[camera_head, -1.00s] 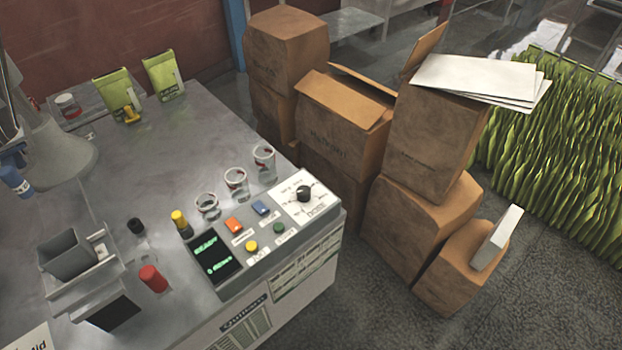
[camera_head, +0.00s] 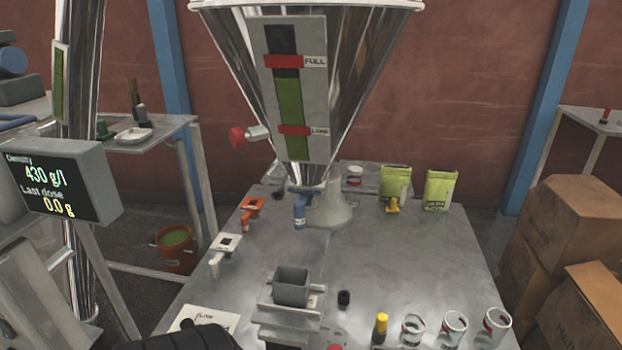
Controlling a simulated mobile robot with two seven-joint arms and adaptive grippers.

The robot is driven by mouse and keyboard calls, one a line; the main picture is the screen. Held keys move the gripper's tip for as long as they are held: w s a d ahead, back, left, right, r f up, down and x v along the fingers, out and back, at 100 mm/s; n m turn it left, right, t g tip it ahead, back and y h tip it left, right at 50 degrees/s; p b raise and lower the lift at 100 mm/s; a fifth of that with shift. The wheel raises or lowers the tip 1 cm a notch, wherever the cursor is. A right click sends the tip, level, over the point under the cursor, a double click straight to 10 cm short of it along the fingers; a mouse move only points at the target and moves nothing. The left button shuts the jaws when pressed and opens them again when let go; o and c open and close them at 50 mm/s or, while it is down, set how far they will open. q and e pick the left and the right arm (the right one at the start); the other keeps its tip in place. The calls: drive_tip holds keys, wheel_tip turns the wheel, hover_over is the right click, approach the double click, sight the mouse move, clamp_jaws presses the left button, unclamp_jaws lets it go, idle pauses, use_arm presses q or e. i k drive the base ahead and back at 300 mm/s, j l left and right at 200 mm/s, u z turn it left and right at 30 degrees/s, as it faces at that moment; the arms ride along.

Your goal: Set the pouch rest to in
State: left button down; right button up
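No part is readably marked as the pouch rest, so I cannot tell which one it is. Under the steel hopper (camera_head: 305,80) a grey square cup (camera_head: 291,288) stands on a metal holder at the table's front. A blue handle (camera_head: 299,214) hangs below the hopper's outlet. On the table's left side are an orange lever (camera_head: 251,211) and a white lever (camera_head: 222,252) on small plates. Neither gripper is in view; a dark part at bottom left seems to be my arm.
Several glass jars (camera_head: 453,328) and a yellow-capped item (camera_head: 381,326) stand at the front right. A display (camera_head: 60,182) reads density 430 g/l and last dose 0.0 g. Cardboard boxes (camera_head: 568,225) stand at right. The table's (camera_head: 420,260) middle right is clear.

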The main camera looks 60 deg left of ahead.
sight(309, 320)
drive_tip(key=u, duration=1.9)
